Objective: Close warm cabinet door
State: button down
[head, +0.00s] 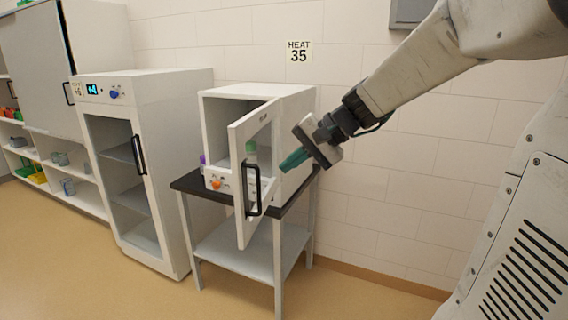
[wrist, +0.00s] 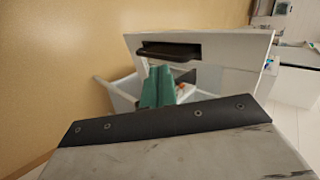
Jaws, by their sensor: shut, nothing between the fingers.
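The warm cabinet (head: 222,97) is a small white box on a dark-topped stand, below a "HEAT 35" sign. Its white framed door (head: 241,228) with a window stands open, swung out toward the viewer. A black handle (head: 253,190) is on the door's outer face. My gripper (head: 283,168), with teal fingers, is shut and empty, just right of the door in the head view. I cannot tell whether it touches the door. In the wrist view the teal fingers (wrist: 158,86) point toward the white door (wrist: 240,48) and its handle (wrist: 168,51).
A taller white cabinet (head: 168,88) with a glass door and blue display stands left of the stand (head: 186,181). Green, orange and purple-capped items show at the warm cabinet. Shelves with bins are far left. The tan floor in front is clear.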

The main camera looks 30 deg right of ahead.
aim_at(242, 186)
jog(key=x, duration=0.3)
jog(key=r+x, duration=0.1)
jog(key=x, duration=0.2)
jog(key=a+x, duration=0.1)
jog(key=x, duration=0.2)
jog(key=shift+w+r, duration=0.2)
jog(key=shift+w, duration=0.25)
jog(key=shift+w+a, duration=0.4)
jog(key=shift+a, duration=0.05)
